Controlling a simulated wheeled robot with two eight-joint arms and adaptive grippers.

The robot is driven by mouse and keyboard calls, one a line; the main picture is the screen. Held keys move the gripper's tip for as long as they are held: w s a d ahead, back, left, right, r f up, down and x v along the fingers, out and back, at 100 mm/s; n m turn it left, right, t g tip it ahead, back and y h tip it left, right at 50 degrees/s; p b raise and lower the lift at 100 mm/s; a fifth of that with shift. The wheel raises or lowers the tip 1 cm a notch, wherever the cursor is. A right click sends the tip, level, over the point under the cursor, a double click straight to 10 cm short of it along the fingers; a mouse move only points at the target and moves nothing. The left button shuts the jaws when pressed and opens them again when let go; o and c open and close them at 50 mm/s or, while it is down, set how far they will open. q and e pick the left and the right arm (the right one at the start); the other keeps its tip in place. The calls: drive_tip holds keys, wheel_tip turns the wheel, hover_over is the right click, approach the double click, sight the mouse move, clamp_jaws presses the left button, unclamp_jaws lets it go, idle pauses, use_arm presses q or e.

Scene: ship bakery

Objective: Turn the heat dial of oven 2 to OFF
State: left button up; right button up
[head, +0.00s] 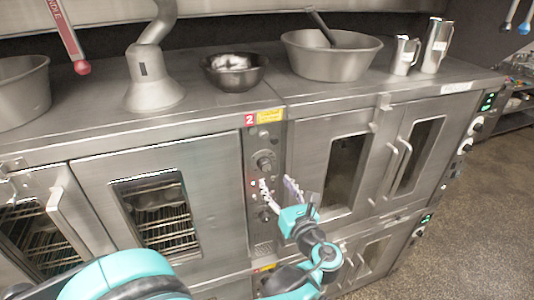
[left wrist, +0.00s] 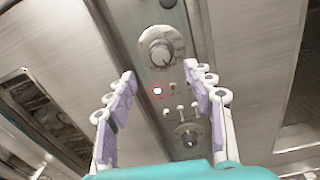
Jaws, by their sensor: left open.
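Oven 2's narrow control panel (head: 262,140) carries a red "2" label (head: 249,119) at its top, in the head view. Its upper round dial (head: 264,163) also shows in the left wrist view (left wrist: 160,50), with a pale scale ring too blurred to read. A lower dial (left wrist: 188,138) sits below it, between the fingers in the picture. Which is the heat dial, I cannot read. My left gripper (head: 277,186) is open and empty in front of the panel, just below the upper dial; its fingers (left wrist: 159,72) flank the panel. My right gripper is not in view.
Small switches (left wrist: 180,110) and a red-ringed light (left wrist: 157,91) lie between the dials. Oven doors with handles (head: 398,160) stand either side of the panel. Bowls (head: 235,72), a large pan (head: 331,56) and metal jugs (head: 432,45) stand on top.

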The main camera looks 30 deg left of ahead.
sight(267, 168)
use_arm(q)
drive_tip(key=x, duration=0.7)
drive_tip(key=shift+w+a+p, duration=0.15)
drive_tip(key=shift+w+p, duration=0.2)
drive_tip(key=shift+w, duration=0.05)
drive_tip(key=c, duration=1.2)
